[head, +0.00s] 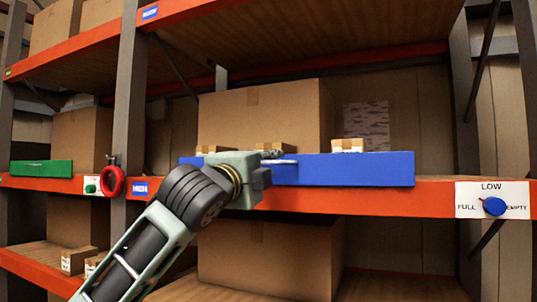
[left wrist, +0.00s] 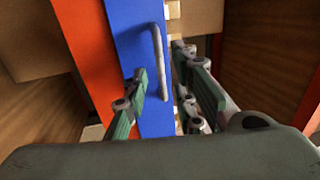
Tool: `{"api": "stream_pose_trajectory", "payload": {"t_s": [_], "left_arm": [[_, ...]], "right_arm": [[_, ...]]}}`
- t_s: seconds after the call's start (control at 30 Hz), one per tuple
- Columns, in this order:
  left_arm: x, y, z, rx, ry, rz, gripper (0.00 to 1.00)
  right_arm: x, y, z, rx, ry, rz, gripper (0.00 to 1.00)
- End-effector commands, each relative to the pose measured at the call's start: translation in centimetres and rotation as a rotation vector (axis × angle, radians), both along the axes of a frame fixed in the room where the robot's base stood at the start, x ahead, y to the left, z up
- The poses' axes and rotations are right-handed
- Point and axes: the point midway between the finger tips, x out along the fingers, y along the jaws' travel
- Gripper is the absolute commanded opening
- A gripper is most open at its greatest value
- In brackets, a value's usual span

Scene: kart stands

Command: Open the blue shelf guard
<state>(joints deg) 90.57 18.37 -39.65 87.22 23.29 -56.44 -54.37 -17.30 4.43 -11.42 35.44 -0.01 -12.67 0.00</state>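The blue shelf guard (head: 350,169) is a long flat board upright along the front of the middle shelf, above the orange beam. It also shows in the left wrist view (left wrist: 130,45), with a grey bar handle (left wrist: 159,62) on it. My left gripper (head: 280,161) is at the guard, left of its middle, and hides part of it. In the left wrist view my left gripper (left wrist: 164,65) is open, its fingers apart with the handle between them. Whether a finger touches the handle I cannot tell. My right gripper is not in view.
A large cardboard box (head: 270,110) and small boxes (head: 347,145) stand behind the guard. A green guard (head: 40,167) and a red ring (head: 112,181) are at the left. A sign with a blue knob (head: 494,206) is at the right.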

Motion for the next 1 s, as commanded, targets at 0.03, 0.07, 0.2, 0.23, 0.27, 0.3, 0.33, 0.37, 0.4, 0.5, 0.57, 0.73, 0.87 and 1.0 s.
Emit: {"api": "stream_pose_trajectory", "payload": {"t_s": [0.03,0.07,0.2,0.23,0.27,0.3,0.33,0.37,0.4,0.5,0.57,0.73,0.87,1.0], "left_arm": [[0.7,-0.2,0.5,-0.001,0.004,0.001,0.25],[1.0,-0.3,0.6,-0.001,0.003,0.000,0.25],[2.0,-0.7,0.5,-0.001,0.001,0.000,0.25],[2.1,-0.7,0.5,-0.001,0.001,0.000,0.25],[2.2,-0.7,0.5,-0.001,0.001,0.000,0.25],[2.3,-0.7,0.4,-0.001,0.001,0.001,0.25],[2.3,-0.7,0.4,-0.001,0.001,0.001,0.25],[2.3,-0.7,0.4,-0.001,0.001,0.001,0.25],[2.3,-0.7,0.4,-0.001,0.001,0.000,0.25],[2.3,-0.7,0.4,-0.001,0.001,0.000,0.25],[2.3,-0.7,0.4,-0.001,0.001,0.000,0.21],[2.3,-0.7,0.4,-0.001,0.001,0.000,0.06],[2.3,-0.7,0.4,-0.002,0.002,0.000,0.00],[2.3,-0.7,0.4,-0.002,0.002,0.000,0.00]], "right_arm": [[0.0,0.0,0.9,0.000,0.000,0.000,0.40],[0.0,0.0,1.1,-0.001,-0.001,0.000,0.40],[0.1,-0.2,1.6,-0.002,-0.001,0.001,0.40],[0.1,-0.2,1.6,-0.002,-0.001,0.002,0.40],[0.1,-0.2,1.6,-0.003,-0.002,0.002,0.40],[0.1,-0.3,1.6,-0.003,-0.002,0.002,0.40],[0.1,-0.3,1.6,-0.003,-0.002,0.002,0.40],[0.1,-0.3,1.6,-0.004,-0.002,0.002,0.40],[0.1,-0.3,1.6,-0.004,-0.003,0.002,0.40],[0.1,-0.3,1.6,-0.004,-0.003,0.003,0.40],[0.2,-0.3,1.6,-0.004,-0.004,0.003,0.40],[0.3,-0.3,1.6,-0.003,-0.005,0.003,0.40],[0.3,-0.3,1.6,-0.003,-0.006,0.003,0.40],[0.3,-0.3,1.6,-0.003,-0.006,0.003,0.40]]}}
